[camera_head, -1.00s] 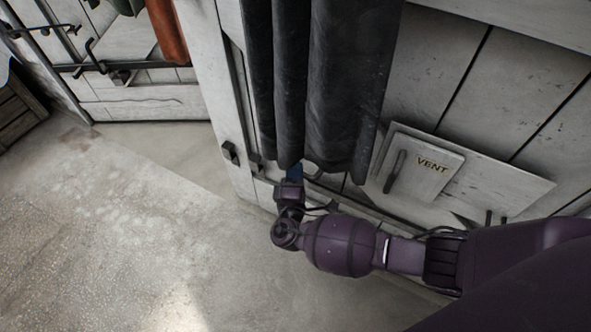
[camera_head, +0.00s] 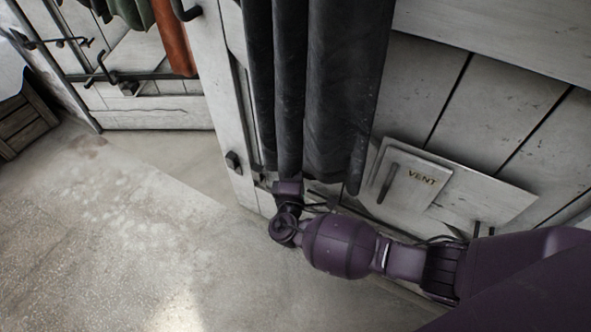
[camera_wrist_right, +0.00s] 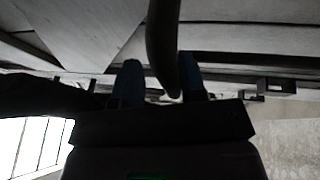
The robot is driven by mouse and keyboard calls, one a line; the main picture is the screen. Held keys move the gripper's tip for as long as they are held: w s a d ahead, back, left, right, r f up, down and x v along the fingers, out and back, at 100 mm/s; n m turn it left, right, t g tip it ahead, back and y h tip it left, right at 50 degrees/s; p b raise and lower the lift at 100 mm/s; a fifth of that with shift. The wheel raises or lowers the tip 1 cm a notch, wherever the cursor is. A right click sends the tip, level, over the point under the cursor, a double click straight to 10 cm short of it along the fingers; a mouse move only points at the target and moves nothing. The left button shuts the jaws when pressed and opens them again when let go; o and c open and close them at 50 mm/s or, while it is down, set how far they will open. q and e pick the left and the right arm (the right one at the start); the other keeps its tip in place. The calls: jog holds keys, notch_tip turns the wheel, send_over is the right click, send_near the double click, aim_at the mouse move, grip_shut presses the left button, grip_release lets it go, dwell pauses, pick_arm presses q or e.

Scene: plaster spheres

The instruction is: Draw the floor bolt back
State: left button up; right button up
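My right gripper (camera_head: 288,184) is low against the white plank door, at the bottom hem of the dark hanging cloth (camera_head: 340,90). Its fingers are hidden there in the head view. In the right wrist view the two blue fingers (camera_wrist_right: 160,84) stand apart, and a dark, curved, tapering shape (camera_wrist_right: 163,45) hangs down between them. I cannot tell whether that shape is the cloth or part of a bolt. Small dark fittings (camera_wrist_right: 274,86) sit along the door's lower edge to the right. I cannot clearly make out the floor bolt. My left gripper is not in view.
A tilted panel marked VENT (camera_head: 410,185) with a dark handle is right of the cloth. A dark block (camera_head: 233,162) sits on the door's left edge. A wooden crate (camera_head: 25,120) stands far left. The floor (camera_head: 110,220) to the left is clear.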

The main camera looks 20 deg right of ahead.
jog(key=shift+f, duration=0.2)
jog(key=shift+s, duration=0.15)
pick_arm(q)
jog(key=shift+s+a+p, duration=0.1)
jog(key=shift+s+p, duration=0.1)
jog(key=shift+p, duration=0.15)
pick_arm(e)
jog(key=v, duration=1)
jog(key=shift+s+a, duration=0.2)
